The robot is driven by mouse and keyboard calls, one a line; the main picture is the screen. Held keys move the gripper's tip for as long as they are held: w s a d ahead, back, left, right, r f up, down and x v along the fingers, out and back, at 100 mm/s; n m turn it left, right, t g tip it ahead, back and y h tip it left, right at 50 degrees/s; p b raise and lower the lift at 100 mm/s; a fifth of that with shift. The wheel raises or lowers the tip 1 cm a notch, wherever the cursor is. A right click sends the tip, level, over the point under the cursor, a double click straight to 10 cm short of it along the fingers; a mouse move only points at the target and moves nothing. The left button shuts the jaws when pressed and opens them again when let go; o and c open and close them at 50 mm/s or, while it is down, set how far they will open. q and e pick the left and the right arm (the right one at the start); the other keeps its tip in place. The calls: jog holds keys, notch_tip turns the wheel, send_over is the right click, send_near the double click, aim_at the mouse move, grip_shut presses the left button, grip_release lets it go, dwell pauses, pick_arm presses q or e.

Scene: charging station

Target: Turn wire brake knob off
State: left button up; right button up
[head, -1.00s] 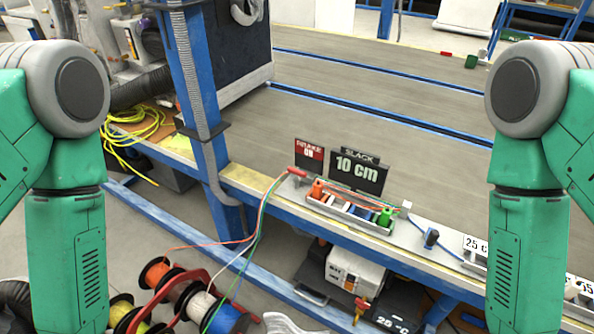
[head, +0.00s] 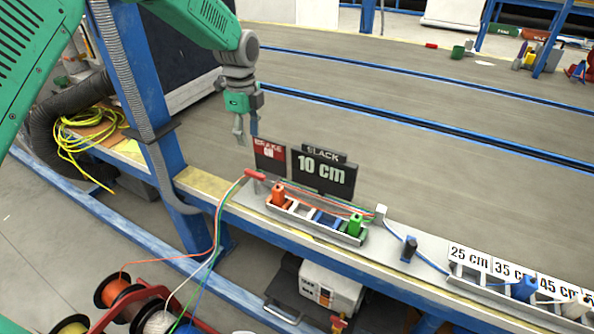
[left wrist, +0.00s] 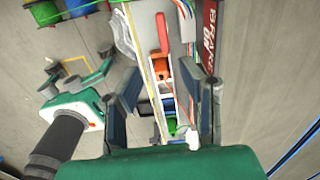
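The red brake knob (head: 255,175) is a small red handle at the left end of the grey wire rail, with coloured wires running from it. It also shows in the left wrist view (left wrist: 162,30). Behind it stands the red and black brake sign (head: 270,156); it reads ON in the left wrist view (left wrist: 209,40). My left gripper (head: 246,140) points down above the bench, above and behind the knob in the picture, apart from it. Its fingers are parted and empty, also in the left wrist view (left wrist: 168,85). My right gripper is not in the head view.
A black slack sign (head: 323,172) reading 10 cm stands right of the brake sign. A grey tray (head: 310,228) with orange, blue and green clips lies in front. A blue post (head: 160,140) rises to the left. The grey bench top behind the signs is clear.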

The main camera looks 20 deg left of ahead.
pick_arm(q)
jog(key=b, duration=0.3)
send_near(255, 173)
jog(key=f, duration=0.5)
jog(key=shift+w+d, duration=0.1)
jog(key=shift+d, duration=0.15)
jog(key=f, duration=0.2)
jog(key=f+b, duration=0.1)
jog(key=f, duration=0.1)
jog(key=shift+a, duration=0.4)
jog(key=shift+a+f+b, duration=0.25)
jog(key=shift+f+b, duration=0.1)
jog(key=shift+f, duration=0.1)
jog(key=shift+d+r, duration=0.15)
jog(key=shift+d, duration=0.35)
grip_shut()
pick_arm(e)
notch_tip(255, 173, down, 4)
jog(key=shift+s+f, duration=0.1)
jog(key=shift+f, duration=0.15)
